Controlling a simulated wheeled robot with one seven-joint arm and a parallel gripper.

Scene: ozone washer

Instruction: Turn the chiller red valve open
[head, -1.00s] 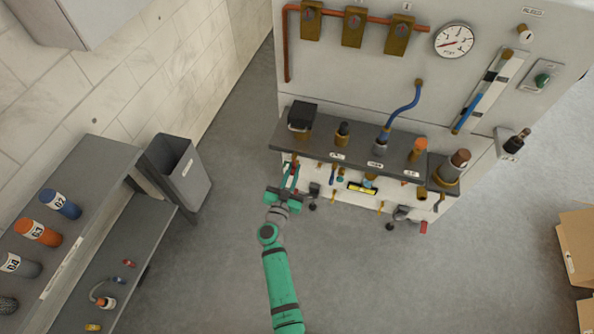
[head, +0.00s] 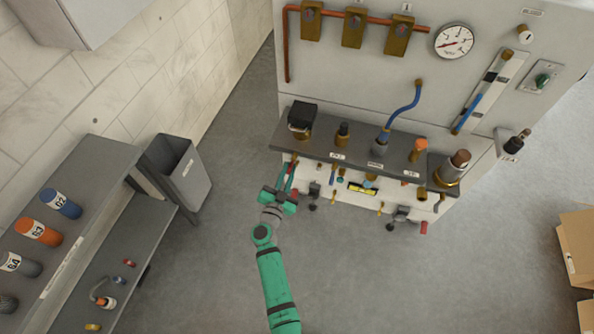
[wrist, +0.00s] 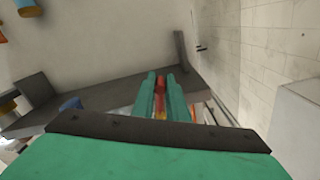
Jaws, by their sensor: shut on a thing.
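The red valve handle (wrist: 160,85) shows in the wrist view as a narrow red bar with some orange-yellow below it. My gripper (wrist: 160,82) has its green fingers on both sides of the red handle, shut on it. In the head view my gripper (head: 288,174) is at the left end of the machine's lower front, just below the dark shelf. A little red shows beside the fingers there. The valve body is mostly hidden by the fingers and the shelf, so its angle is hard to tell.
The dark shelf (head: 359,153) with bottles and a black box (head: 302,115) juts out above my gripper. A black-handled fitting (head: 314,195) is close on the right. A grey bin (head: 180,178) stands to the left. The floor in front is clear.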

